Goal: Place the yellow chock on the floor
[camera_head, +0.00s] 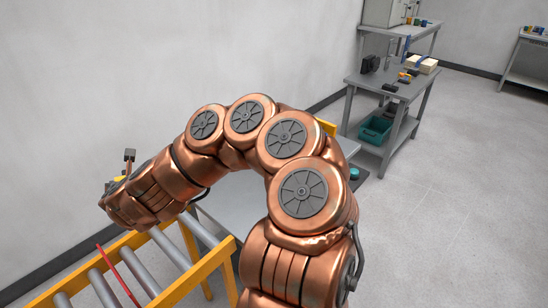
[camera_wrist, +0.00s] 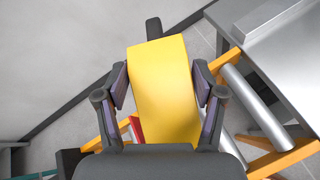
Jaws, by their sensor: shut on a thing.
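The yellow chock (camera_wrist: 165,85) fills the middle of the wrist view. My gripper (camera_wrist: 161,84) is shut on it, with one dark finger pad against each side. The chock is held in the air; its far end points away from the palm. In the head view my copper arm reaches to the left and hides most of the gripper, and only a small yellow patch (camera_head: 118,181) shows there. The grey floor (camera_wrist: 75,90) shows behind and below the chock in the wrist view, and it is wide and bare on the right of the head view (camera_head: 470,180).
A yellow-framed roller conveyor (camera_head: 210,268) with grey rollers and a red rod (camera_head: 119,275) lies below my arm. A grey metal surface (camera_head: 235,200) adjoins it. A grey workbench (camera_head: 400,88) with a teal bin (camera_head: 375,130) stands at the back. A wall runs along the left.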

